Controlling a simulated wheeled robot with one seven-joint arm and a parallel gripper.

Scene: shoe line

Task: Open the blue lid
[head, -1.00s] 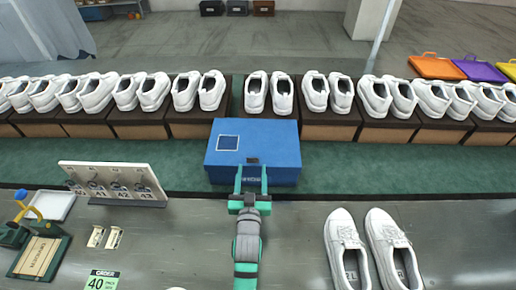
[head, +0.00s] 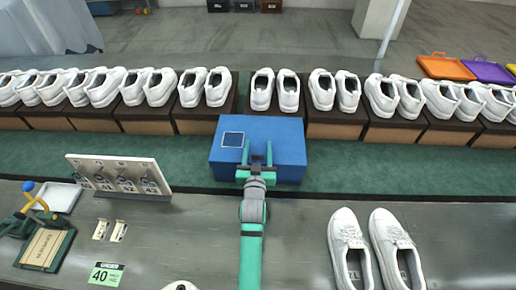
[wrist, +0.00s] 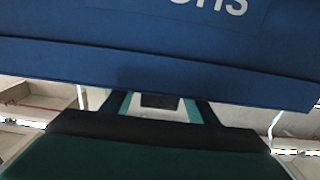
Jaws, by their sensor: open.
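The blue lid (head: 285,130) is closed on a blue box in the middle of the head view. The box stands on the green strip behind the grey work surface. My gripper (head: 257,155) is open, with its green fingers at the front edge of the lid. In the wrist view the blue lid and box front (wrist: 160,60) fill the top, with part of white lettering. The fingers (wrist: 158,105) show just below that blue edge. I cannot tell whether they touch the lid.
A row of white shoes (head: 262,90) on dark boxes runs behind the blue box. A pair of white shoes (head: 348,250) lies at front right. A white hook board (head: 118,175) stands at left. The grey surface (head: 300,225) between is clear.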

